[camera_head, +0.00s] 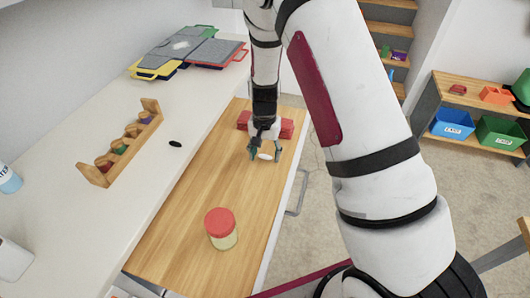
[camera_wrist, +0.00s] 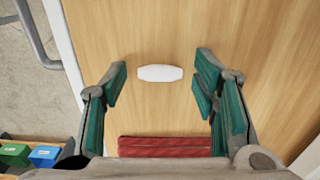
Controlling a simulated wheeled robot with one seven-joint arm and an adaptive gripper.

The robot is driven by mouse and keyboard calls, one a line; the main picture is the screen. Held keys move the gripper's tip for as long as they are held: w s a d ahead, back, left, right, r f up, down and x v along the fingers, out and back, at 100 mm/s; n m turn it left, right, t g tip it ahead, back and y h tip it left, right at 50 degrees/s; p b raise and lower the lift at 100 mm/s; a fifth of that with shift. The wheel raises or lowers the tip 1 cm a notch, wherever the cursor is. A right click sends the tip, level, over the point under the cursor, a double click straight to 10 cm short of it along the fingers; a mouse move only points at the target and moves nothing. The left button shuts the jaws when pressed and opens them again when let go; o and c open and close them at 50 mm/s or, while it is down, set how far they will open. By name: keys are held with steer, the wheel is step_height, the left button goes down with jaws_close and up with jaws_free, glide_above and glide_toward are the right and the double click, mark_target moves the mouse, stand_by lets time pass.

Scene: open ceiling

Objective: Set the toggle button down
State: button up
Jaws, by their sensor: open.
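The toggle button is a small white oblong piece (camera_wrist: 160,73). It lies on the wooden board (camera_wrist: 182,28) in the wrist view, and also shows as a small white oval (camera_head: 265,156) in the head view. My gripper (camera_wrist: 157,88) is open, with its teal finger pads on either side of the white piece and clear gaps between them. The fingers point down at the board in the head view (camera_head: 264,154). Nothing is held. I cannot tell the exact height of the fingertips above the wood.
A red item (camera_head: 287,129) lies behind my gripper; it shows as a red ribbed strip (camera_wrist: 170,146) in the wrist view. A red-lidded jar (camera_head: 221,229) stands nearer on the board. A wooden rack (camera_head: 124,144) and a black oval (camera_head: 175,144) are on the white counter.

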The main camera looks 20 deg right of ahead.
mark_target(265, 156)
step_height(265, 156, up, 12)
steer(key=s+r+n+t+y, duration=0.1)
steer(key=s+r+n, duration=0.1)
steer(key=s+r, duration=0.45)
steer(key=s+r+n+t, duration=0.1)
steer(key=s+r, duration=0.3)
steer(key=r, duration=0.5)
steer(key=s+r+n+t, duration=0.1)
steer(key=s+r+n, duration=0.1)
steer(key=s, duration=0.6)
steer(key=s+r+n+t, duration=0.2)
steer(key=s+r, duration=0.1)
steer(key=s, duration=0.5)
steer(key=shift+d+r+h+b, duration=0.15)
steer(key=shift+r+h+b, duration=0.15)
steer(key=shift+h+b, duration=0.15)
